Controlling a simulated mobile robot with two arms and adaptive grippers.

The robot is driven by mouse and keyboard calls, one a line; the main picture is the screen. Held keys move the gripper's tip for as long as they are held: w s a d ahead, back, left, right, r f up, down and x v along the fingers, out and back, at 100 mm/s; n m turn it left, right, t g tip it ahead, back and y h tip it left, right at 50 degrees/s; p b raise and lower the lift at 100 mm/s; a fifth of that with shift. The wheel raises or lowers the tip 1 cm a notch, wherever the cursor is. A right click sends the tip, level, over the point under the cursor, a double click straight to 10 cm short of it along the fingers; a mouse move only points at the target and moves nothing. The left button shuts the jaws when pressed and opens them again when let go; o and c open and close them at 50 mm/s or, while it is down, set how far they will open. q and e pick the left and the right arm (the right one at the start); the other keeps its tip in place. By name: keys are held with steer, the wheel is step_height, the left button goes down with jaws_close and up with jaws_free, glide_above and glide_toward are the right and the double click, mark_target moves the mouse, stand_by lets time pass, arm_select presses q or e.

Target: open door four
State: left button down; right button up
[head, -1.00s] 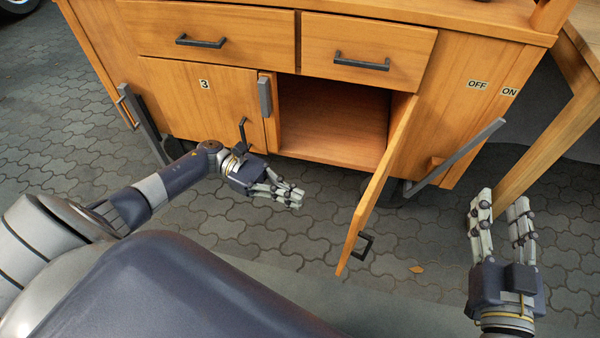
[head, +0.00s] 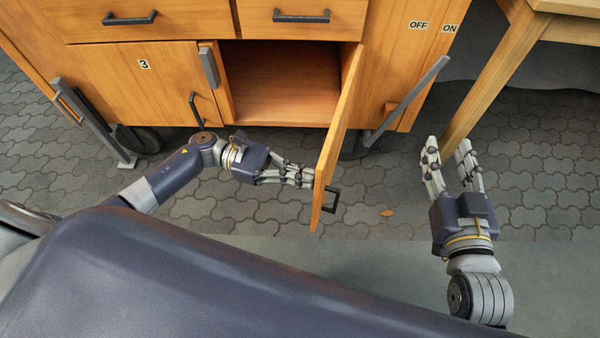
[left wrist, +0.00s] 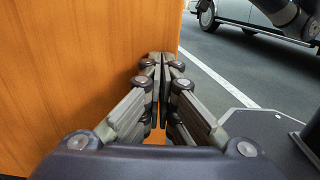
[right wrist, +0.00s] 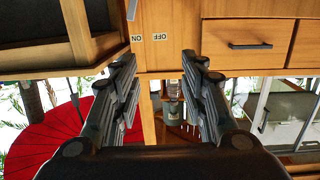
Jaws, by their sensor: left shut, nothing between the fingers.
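The open cabinet door (head: 338,135) stands swung out from the right side of an empty compartment (head: 280,85). Its black handle (head: 331,200) is on the outer face near the free edge. No number shows on this door from here. My left gripper (head: 312,177) is shut and empty, its fingertips at the door's inner face; in the left wrist view the door panel (left wrist: 80,70) fills the left side, close to the fingers. I cannot tell whether they touch. My right gripper (head: 445,145) is open and empty, right of the door, near a wooden table leg.
Door 3 (head: 140,90) is shut, left of the compartment, with its own handle (head: 195,108). Grey bars (head: 405,100) stick out at the cabinet's right and left. A wooden table leg (head: 495,80) stands at right.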

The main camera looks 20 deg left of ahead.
steer(key=s+d+f+g+h+p, duration=0.1)
steer(key=s+d+f+g+p, duration=0.2)
steer(key=f, duration=0.4)
arm_select(q)
steer(key=w+d+n+t+b, duration=0.1)
steer(key=d+n+t+b, duration=0.1)
steer(key=d, duration=1.4)
steer(key=shift+w+n+t+b, duration=0.3)
steer(key=shift+t+b, duration=0.15)
steer(key=shift+t, duration=0.55)
arm_select(e)
steer(key=w+a+r+t+y, duration=0.1)
steer(key=w+a+r+t, duration=0.1)
steer(key=r, duration=0.4)
steer(key=shift+w+a+r+t, duration=0.4)
steer(key=shift+w+a, duration=0.05)
steer(key=shift+a, duration=0.05)
arm_select(q)
steer(key=shift+a, duration=0.1)
